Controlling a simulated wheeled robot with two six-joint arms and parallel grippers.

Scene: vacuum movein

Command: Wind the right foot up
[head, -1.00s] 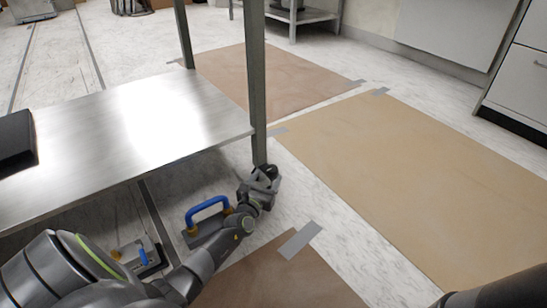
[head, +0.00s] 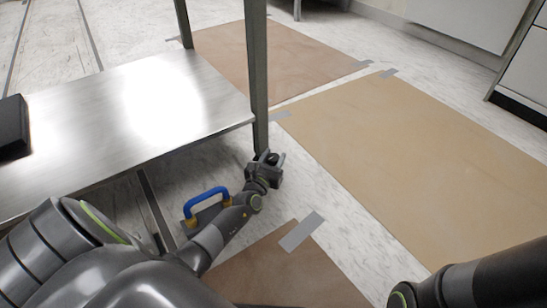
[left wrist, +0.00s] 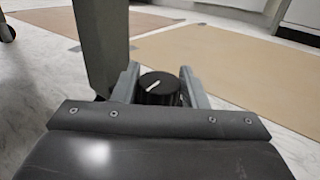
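The right foot is a black round knob (left wrist: 158,92) with a white mark on top, seen in the left wrist view. It is beside the base of the grey steel table leg (head: 256,75), which also stands left of it in the left wrist view (left wrist: 100,40). My left gripper (head: 270,164) is low at the leg's base. Its fingers (left wrist: 162,86) are apart, one on each side of the knob; I cannot tell whether they touch it. In the head view the gripper largely hides the foot. My right gripper is out of view; part of my right arm shows at bottom right.
The steel shelf (head: 120,115) spans the left, above floor level. A blue-handled tool (head: 207,200) stands on the floor left of my left forearm. Tan floor sheets (head: 420,165) and a brown one (head: 275,265) are taped down. Floor right of the leg is open.

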